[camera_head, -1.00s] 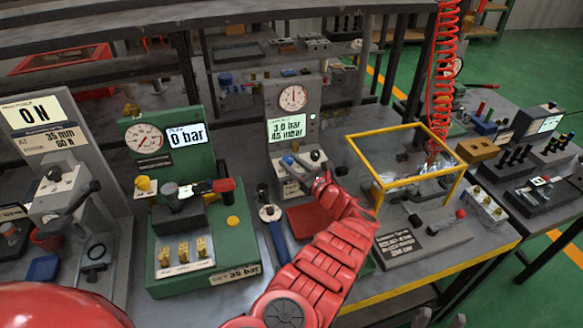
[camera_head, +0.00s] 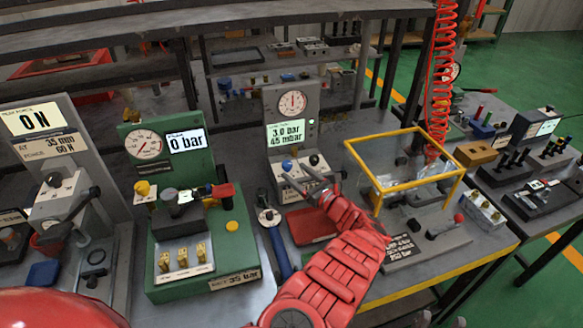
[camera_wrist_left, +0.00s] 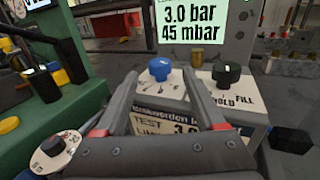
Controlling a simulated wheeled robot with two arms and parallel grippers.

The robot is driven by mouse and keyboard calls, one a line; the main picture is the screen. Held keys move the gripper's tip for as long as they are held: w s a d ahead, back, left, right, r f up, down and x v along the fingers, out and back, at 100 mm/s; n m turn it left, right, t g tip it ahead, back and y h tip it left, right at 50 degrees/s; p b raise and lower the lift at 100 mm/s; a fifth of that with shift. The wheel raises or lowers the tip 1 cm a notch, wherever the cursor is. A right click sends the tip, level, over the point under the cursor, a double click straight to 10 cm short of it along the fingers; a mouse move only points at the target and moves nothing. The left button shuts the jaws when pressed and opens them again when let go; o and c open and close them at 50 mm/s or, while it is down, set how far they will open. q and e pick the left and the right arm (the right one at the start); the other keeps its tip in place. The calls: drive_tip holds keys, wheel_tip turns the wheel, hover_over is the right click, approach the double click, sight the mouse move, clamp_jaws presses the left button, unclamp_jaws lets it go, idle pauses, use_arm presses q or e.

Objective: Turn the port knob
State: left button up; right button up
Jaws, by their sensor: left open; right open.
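A grey test unit stands mid-table, its screen (camera_head: 286,132) reading 3.0 bar and 45 mbar. Its front box carries a blue knob (camera_head: 287,165) on the left and a black knob (camera_head: 314,160) on the right. My left gripper (camera_head: 295,171) is open in front of the box. In the left wrist view, the blue knob (camera_wrist_left: 160,69) shows between the two fingertips (camera_wrist_left: 160,80), with no visible contact. The black knob (camera_wrist_left: 226,74) is right of the fingers, near the words HOLD and FILL. I cannot read the blue knob's small marks. My right gripper is not in view.
A green 0 bar unit (camera_head: 173,220) stands to the left, with a blue-handled tool (camera_head: 278,248) between. A red tray (camera_head: 312,226) lies below my left gripper. A yellow-framed clear box (camera_head: 385,187) stands to the right.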

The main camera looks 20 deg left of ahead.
use_arm(q)
drive_tip(key=b+v, duration=0.1)
drive_tip(key=v, duration=1.3)
drive_tip(key=shift+b, duration=0.4)
drive_tip(key=shift+r, duration=0.1)
